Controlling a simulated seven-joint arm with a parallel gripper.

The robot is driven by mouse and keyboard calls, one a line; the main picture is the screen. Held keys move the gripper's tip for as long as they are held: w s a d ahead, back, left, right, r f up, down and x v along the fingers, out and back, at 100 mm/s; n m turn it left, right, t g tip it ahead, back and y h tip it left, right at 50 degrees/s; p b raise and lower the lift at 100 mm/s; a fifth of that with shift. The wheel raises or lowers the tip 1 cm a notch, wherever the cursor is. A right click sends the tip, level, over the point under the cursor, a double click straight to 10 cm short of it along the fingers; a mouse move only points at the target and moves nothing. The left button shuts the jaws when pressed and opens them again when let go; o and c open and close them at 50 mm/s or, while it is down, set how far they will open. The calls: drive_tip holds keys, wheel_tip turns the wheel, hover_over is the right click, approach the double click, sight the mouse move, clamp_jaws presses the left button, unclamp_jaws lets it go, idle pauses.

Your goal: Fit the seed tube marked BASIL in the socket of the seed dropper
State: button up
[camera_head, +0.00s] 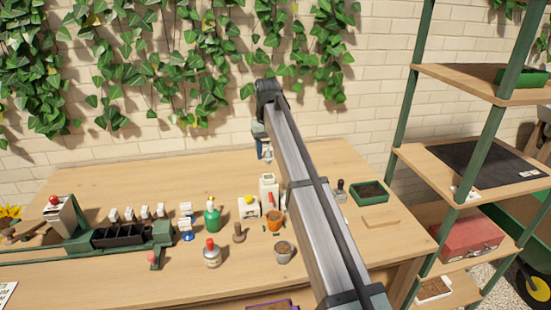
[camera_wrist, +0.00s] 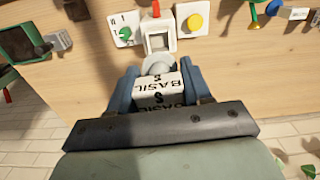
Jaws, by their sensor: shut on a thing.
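My gripper (camera_wrist: 160,92) is shut on the white seed tube (camera_wrist: 156,85), which has BASIL in black letters and a rounded grey end pointing away from the wrist. In the head view my gripper (camera_head: 264,150) is over the back of the table, partly hidden by my arm; the tube is too small to read there. A white unit with a square grey opening, apparently the seed dropper (camera_wrist: 157,28), stands just beyond the tube's end in the wrist view. It appears as a white tower (camera_head: 269,184) in the head view. Contact between tube and opening cannot be told.
A box with a yellow button (camera_wrist: 195,22) and a box with a green dial (camera_wrist: 124,31) flank the white unit. A green bottle (camera_head: 212,216), a red-capped bottle (camera_head: 212,255) and a pot (camera_head: 283,254) stand nearby. A soil tray (camera_head: 369,193) is right. The back-left table is clear.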

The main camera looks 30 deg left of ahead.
sight(268, 163)
drive_tip(key=shift+d+f+m, duration=0.15)
drive_tip(key=shift+m, duration=0.15)
drive_tip(key=shift+f, duration=2.15)
drive_tip(key=shift+f, duration=1.35)
idle(0.9)
drive_tip(key=o, duration=1.4)
drive_tip(key=shift+r, duration=0.1)
drive_tip(key=shift+r, duration=3.4)
